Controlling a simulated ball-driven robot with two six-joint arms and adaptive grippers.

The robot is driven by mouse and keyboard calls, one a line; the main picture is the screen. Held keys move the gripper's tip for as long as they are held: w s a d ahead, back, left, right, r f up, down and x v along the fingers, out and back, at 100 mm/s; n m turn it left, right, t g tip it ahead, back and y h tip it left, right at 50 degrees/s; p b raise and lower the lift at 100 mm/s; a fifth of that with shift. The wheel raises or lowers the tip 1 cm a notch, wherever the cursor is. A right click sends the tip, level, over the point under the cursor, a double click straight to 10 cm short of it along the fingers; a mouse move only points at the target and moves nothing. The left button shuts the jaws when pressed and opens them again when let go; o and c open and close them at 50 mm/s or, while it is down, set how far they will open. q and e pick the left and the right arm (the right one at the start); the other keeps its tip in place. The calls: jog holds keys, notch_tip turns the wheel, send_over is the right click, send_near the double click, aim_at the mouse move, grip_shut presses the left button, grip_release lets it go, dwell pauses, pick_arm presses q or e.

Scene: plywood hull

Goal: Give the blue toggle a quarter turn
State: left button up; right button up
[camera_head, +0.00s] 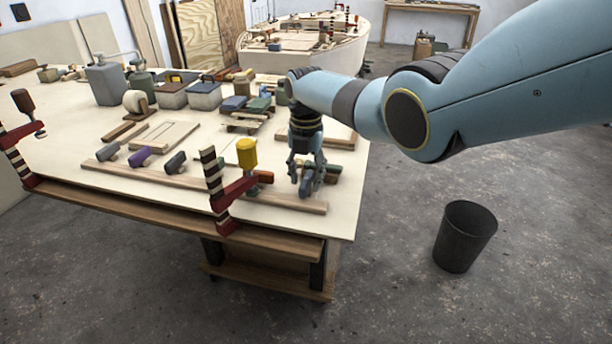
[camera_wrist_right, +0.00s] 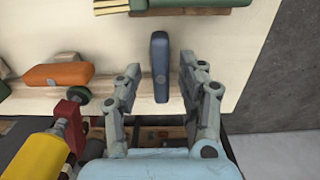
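The blue toggle (camera_wrist_right: 160,67) is a dark blue rounded bar on a wooden rail (camera_wrist_right: 228,92). In the right wrist view its long side points across the rail. My right gripper (camera_head: 300,182) is over the right end of this rail, pointing down, and partly hides the toggle in the head view. In the right wrist view its fingers are spread on either side of the toggle, with a gap on both sides. It is open and holds nothing. My left gripper is not in view.
An orange toggle (camera_wrist_right: 58,74) is left of the blue one. A red clamp (camera_head: 234,194) with a yellow handle (camera_head: 246,153) stands close by at the table edge. Purple (camera_head: 139,157) and grey toggles are further left. A black bin (camera_head: 465,237) stands on the floor at right.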

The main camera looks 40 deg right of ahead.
aim_at(306, 178)
notch_tip(306, 178, up, 12)
dwell(0.6)
jog(key=shift+f, duration=0.15)
dwell(0.3)
